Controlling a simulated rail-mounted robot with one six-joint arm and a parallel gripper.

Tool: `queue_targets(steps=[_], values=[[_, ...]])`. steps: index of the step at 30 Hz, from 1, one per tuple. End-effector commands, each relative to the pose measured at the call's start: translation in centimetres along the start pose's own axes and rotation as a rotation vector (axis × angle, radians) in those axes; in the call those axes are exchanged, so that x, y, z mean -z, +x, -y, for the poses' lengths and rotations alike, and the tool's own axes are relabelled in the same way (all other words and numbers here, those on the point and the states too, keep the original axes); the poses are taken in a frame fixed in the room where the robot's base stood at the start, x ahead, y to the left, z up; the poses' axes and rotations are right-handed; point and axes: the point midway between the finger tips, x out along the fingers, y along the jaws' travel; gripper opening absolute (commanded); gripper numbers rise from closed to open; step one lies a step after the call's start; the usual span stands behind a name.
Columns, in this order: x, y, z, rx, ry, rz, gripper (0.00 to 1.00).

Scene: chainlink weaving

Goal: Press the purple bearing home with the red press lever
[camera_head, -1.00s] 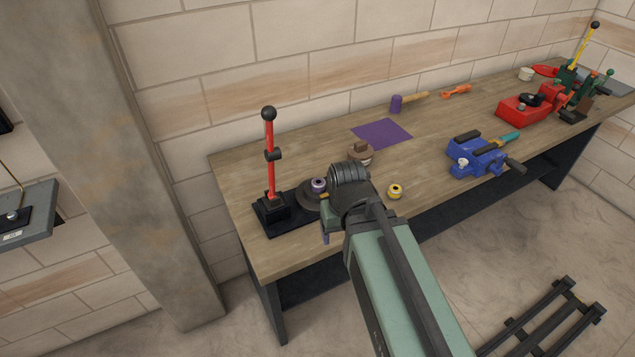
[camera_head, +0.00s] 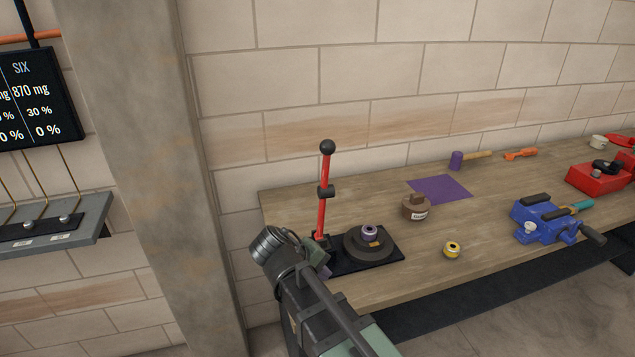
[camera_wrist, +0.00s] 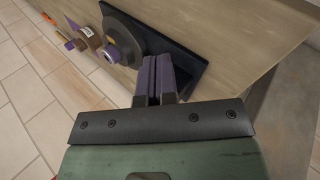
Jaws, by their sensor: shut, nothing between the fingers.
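The red press lever (camera_head: 324,198) stands upright with a black ball on top, at the left end of a black base plate (camera_head: 392,251). The purple bearing (camera_head: 369,232) sits on the dark round housing (camera_head: 353,247) on the same plate. It also shows in the wrist view (camera_wrist: 111,54), to the left of the fingers. My gripper (camera_head: 322,270) is at the front left of the base plate, close to the lever's foot. In the wrist view its purple fingers (camera_wrist: 155,78) are together and empty, over the plate. The lever is not visible in the wrist view.
A yellow ring (camera_head: 452,250) and a brown weight-like object (camera_head: 416,206) lie to the right. Farther right are a purple mat (camera_head: 440,189), a mallet (camera_head: 457,160) and a blue vise (camera_head: 545,219). A concrete pillar (camera_head: 150,180) stands left of the bench.

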Motion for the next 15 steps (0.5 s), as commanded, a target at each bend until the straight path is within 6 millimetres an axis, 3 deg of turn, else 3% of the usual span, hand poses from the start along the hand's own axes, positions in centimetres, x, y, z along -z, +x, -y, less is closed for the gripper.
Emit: queue_targets(steps=[1,3,6,10,12,15], values=[[2.7,-1.0,0.8,-0.158,-0.052,-0.028,0.00],[5.6,-4.3,0.3,-0.426,-0.105,-0.064,0.00],[8.6,-10.6,-1.2,-0.808,-0.128,-0.090,0.00],[9.7,-16.4,-4.2,-1.154,-0.101,-0.051,0.00],[9.5,-17.9,-4.9,-1.250,-0.092,-0.031,0.00],[9.1,-18.6,-5.2,-1.295,-0.094,-0.012,0.00]])
